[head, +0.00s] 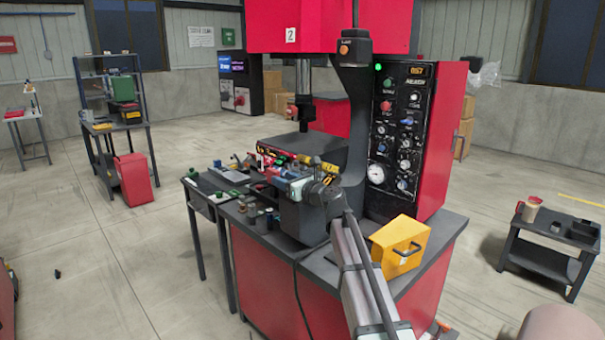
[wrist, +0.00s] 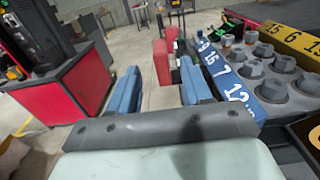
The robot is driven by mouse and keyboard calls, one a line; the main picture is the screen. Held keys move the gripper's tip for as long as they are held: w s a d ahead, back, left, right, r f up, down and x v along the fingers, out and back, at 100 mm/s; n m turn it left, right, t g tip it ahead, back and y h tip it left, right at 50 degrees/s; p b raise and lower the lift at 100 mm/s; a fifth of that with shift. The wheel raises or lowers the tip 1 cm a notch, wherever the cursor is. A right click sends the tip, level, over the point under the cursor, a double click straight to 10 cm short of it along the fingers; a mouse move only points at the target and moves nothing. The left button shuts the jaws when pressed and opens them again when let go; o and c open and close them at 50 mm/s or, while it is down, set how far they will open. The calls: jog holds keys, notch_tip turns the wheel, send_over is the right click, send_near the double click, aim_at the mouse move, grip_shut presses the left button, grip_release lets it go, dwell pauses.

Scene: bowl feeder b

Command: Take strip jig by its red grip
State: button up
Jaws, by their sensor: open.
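My gripper (wrist: 158,82) shows in the wrist view with its two blue fingers spread apart. An upright red block (wrist: 162,60), which looks like the red grip, appears between the fingers and beyond them. I cannot tell whether the fingers reach around it. In the head view, my gripper (head: 288,186) is at the machine's bench, partly hidden among coloured parts.
A yellow numbered strip (wrist: 290,40) lies beyond the grey parts. In the head view, a red control cabinet (head: 440,140) stands right of the arm. A yellow box (head: 400,243) sits on the bench's right front. Small cylinders (head: 262,222) crowd the bench's left edge.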

aim_at(269, 172)
jog(key=x, duration=0.8)
jog(key=shift+w+f, duration=0.1)
jog(key=shift+w, duration=0.1)
jog(key=shift+c, duration=0.5)
grip_shut()
